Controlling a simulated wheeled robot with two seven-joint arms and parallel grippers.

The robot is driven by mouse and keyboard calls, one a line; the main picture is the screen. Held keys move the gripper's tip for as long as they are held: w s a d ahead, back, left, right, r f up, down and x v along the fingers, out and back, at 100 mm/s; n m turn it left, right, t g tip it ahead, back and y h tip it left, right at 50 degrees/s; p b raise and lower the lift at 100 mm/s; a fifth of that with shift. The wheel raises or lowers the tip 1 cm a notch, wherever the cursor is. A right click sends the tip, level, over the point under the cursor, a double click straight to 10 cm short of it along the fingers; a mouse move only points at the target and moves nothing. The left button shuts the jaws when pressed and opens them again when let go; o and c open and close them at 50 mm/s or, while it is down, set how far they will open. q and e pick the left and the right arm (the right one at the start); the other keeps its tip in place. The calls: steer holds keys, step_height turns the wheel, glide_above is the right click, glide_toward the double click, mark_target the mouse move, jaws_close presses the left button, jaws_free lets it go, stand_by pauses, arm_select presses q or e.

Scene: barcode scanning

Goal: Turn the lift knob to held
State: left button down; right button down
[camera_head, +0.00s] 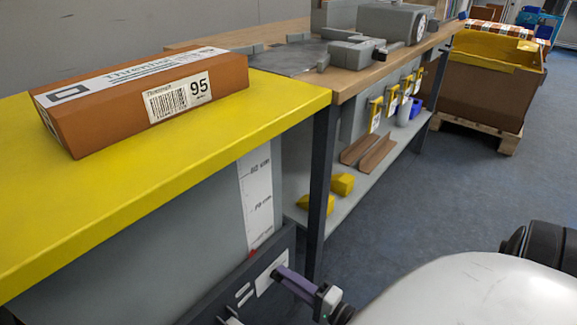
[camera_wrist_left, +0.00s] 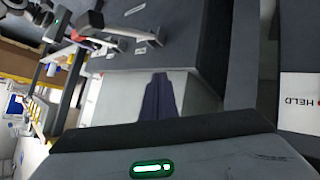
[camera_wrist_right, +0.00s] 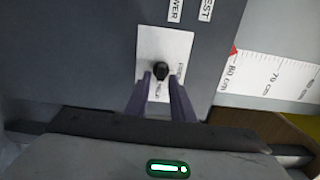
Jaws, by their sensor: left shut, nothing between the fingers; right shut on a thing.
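The lift knob (camera_wrist_right: 161,69) is a small black knob on a white label plate on the dark grey panel under the yellow table. My right gripper (camera_wrist_right: 161,78) has its purple fingertips on both sides of the knob and is shut on it. Small lettering on the plate is partly hidden by the fingers. In the head view the right gripper (camera_head: 278,271) reaches the plate from the right, and the knob is hidden. My left gripper (camera_wrist_left: 158,78) is shut and empty, in front of a grey surface. A white plate reading HELD (camera_wrist_left: 299,98) shows at the right edge of the left wrist view.
A brown box (camera_head: 150,95) with a barcode label lies on the yellow tabletop (camera_head: 190,130). A height scale (camera_head: 258,195) with a red marker (camera_head: 252,253) is below its edge. A wooden workbench (camera_head: 350,80) stands behind. Blue floor is open at the right.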

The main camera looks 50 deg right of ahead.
steer(key=c, duration=1.8)
jaws_free()
steer(key=shift+c, duration=0.2)
